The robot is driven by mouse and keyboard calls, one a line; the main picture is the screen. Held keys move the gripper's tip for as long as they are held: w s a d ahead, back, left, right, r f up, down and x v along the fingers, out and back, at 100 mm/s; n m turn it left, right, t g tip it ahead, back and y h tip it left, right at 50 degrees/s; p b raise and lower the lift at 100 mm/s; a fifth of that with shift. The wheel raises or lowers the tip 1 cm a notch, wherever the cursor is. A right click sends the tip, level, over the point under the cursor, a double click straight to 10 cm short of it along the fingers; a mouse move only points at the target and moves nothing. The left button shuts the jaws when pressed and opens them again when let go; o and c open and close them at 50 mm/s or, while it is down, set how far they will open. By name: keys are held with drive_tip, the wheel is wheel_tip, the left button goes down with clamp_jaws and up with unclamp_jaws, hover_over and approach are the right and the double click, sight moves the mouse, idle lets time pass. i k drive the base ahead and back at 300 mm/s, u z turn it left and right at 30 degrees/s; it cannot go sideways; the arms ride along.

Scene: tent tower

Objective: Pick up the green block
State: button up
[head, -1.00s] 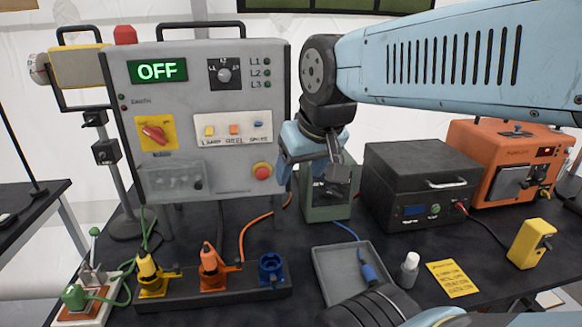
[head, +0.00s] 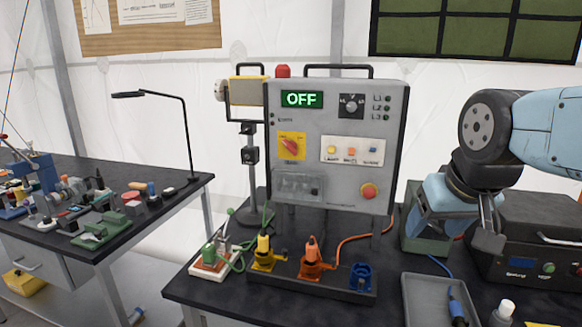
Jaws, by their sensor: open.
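My gripper (head: 489,225) is at the right of the head view, in front of a dark green open-topped box (head: 428,243). Its jaws are open and point down, and I see nothing between them. My gripper is far to the right of both.
A grey control panel (head: 340,215) reading OFF stands on the black table. Before it are a socket strip (head: 330,290) with yellow, orange and blue connectors and a green plug (head: 208,254). A grey tray (head: 415,300) and dark case (head: 545,215) are right. A gap separates the benches.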

sight(209, 253)
drive_tip(key=z, duration=0.85)
drive_tip(key=k, duration=1.3)
drive_tip(key=u, duration=1.05)
drive_tip(key=i, duration=0.95)
